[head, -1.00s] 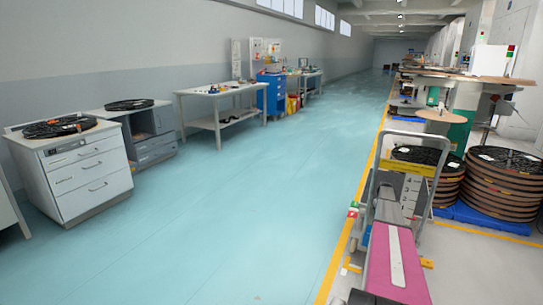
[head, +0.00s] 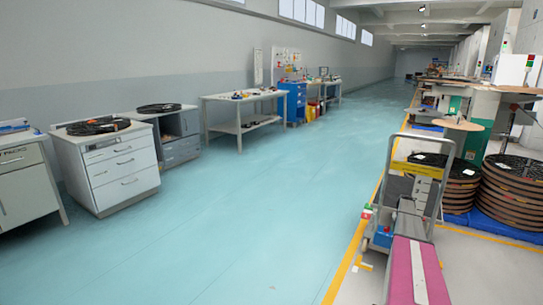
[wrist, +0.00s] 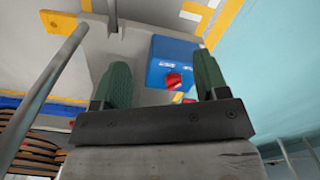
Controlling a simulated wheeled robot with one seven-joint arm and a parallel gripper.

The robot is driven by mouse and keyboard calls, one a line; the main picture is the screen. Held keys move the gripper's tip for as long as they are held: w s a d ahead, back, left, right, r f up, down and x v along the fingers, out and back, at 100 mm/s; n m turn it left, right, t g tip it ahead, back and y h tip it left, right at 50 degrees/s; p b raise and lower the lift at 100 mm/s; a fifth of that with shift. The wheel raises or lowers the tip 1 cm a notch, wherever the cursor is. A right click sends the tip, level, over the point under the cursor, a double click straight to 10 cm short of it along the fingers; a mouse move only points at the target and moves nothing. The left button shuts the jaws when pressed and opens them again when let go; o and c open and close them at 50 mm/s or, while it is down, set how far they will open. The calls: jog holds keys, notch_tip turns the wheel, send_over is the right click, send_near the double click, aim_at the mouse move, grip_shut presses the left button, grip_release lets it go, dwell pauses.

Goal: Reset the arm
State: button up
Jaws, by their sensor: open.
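My gripper (wrist: 162,70) shows in the wrist view with its two dark green fingers apart and nothing held between them. A blue box with a red button (wrist: 172,64) appears beyond and between the fingers. I cannot tell how far it is from them. In the head view my gripper cannot be made out.
Stacked reels (head: 513,190) sit behind. A white drawer cabinet (head: 122,175) and a workbench (head: 240,112) line the left wall. The teal floor (head: 260,210) between is clear.

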jog(key=s+a+r, duration=0.2)
jog(key=s+a, duration=0.2)
jog(key=a, duration=0.5)
jog(key=s+a+r, duration=0.2)
jog(key=s+a, duration=0.2)
jog(key=a, duration=0.6)
jog(key=s+a+r, duration=0.3)
jog(key=s+a, duration=0.8)
jog(key=s+a+r+n, duration=0.1)
jog(key=s+a+r, duration=0.3)
jog(key=s+a, duration=0.7)
jog(key=s+a+r, duration=0.4)
jog(key=s+a, duration=0.7)
jog(key=a, duration=0.1)
jog(key=shift+a, duration=0.2)
jog(key=shift+s, duration=0.1)
jog(key=shift+c, duration=0.3)
